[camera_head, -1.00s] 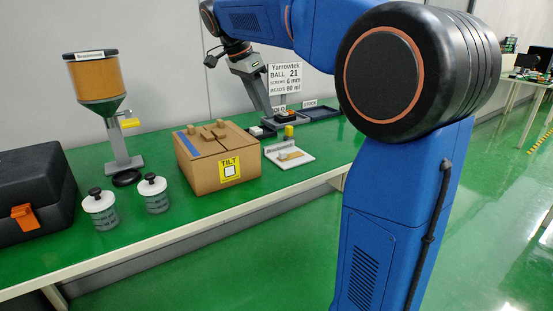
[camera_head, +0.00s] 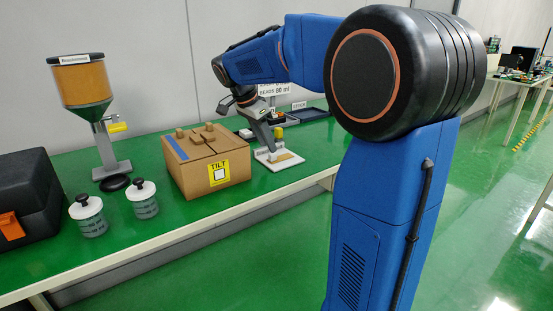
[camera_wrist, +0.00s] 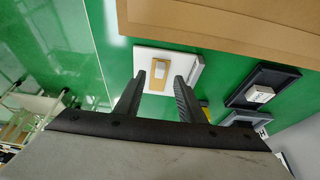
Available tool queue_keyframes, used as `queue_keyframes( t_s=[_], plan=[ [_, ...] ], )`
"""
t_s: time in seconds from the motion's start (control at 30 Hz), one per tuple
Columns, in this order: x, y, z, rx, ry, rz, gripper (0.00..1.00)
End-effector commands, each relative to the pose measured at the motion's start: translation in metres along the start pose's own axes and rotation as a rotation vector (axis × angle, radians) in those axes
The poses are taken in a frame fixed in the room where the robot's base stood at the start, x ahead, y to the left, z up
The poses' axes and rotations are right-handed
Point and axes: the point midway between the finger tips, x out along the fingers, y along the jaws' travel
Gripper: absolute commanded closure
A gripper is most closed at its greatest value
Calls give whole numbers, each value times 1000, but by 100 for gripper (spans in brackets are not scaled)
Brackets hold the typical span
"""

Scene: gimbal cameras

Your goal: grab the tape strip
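A tan strip that looks like the tape strip (camera_head: 285,157) lies on a small white board (camera_head: 267,160) near the bench's front edge. In the wrist view, the tan strip (camera_wrist: 157,80) shows on the white board (camera_wrist: 146,54), between the fingertips as seen from the wrist. My gripper (camera_wrist: 160,77) is open, with nothing between its fingers. In the head view, my gripper (camera_head: 270,144) points down just above the board. I cannot tell the exact gap to the strip.
A cardboard box (camera_head: 190,175) with a TILT label stands left of the board. Dark trays (camera_head: 309,115) and a yellow cylinder (camera_head: 278,132) sit behind it. Two lidded jars (camera_head: 91,222), a hopper stand (camera_head: 106,145) and a black case (camera_head: 30,195) are further left.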

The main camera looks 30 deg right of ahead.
Motion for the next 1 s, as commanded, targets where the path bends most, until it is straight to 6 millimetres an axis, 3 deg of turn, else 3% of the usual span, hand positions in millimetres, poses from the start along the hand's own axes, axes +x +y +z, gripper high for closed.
queue_keyframes(
  t_s=[0.3,0.57,0.6,0.73,1.0],
  plan=[
    [38,0,0,0,0,2,64],
    [41,0,0,0,0,0,64],
    [41,0,0,0,0,0,66],
    [41,0,0,0,0,0,98],
    [41,0,0,0,0,0,100]
  ],
)
